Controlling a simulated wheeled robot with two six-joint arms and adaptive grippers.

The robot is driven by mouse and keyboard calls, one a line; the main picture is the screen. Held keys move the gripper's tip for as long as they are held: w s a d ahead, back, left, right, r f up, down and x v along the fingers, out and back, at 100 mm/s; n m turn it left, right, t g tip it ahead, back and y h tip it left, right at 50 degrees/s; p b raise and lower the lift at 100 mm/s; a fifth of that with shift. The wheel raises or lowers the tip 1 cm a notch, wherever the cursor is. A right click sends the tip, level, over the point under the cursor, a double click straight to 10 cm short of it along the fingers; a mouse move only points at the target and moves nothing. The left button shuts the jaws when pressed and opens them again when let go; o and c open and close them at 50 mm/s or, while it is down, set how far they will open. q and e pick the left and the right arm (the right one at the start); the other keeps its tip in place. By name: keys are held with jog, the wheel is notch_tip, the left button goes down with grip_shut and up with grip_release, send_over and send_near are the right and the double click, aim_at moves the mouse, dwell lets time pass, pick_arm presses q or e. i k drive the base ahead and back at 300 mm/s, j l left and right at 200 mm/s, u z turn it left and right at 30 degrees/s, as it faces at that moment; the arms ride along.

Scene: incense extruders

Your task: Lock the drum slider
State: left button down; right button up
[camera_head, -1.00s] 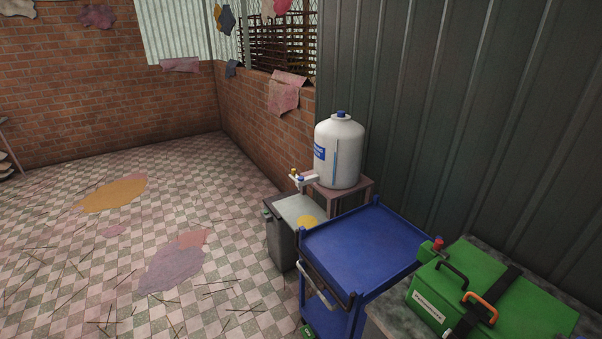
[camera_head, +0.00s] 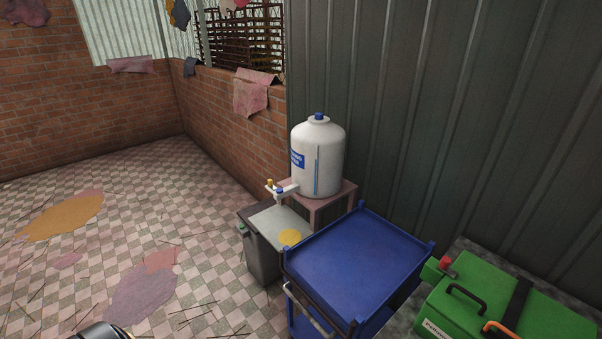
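A white drum (camera_head: 328,160) with a blue cap (camera_head: 318,117) stands upright on a pinkish stand at centre. It has a blue label on its left side and a thin blue vertical strip (camera_head: 317,170) on its front. A white spout fitting (camera_head: 283,190) with a yellow knob (camera_head: 269,183) and a blue knob (camera_head: 279,190) sticks out at its lower left. I cannot tell which part is the slider or whether it is locked. Neither gripper shows. Only a dark, rounded metallic part, likely of my arm, shows at the bottom left edge.
A grey box (camera_head: 262,258) with a pale top stands below the spout. A blue cart (camera_head: 355,252) stands in front of the drum. A green case (camera_head: 495,300) lies on a bench at right. A corrugated wall rises behind. The tiled floor at left is open, with scattered sticks.

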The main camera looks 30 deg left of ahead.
aim_at(270, 181)
jog(key=i+j+z, duration=0.1)
jog(key=j, duration=0.6)
jog(key=i+j+z, duration=0.1)
jog(key=j, duration=0.6)
jog(key=i+j+z, duration=0.15)
jog(key=j, duration=0.55)
jog(key=i+j+z, duration=0.1)
jog(key=j, duration=0.6)
jog(key=i, duration=0.05)
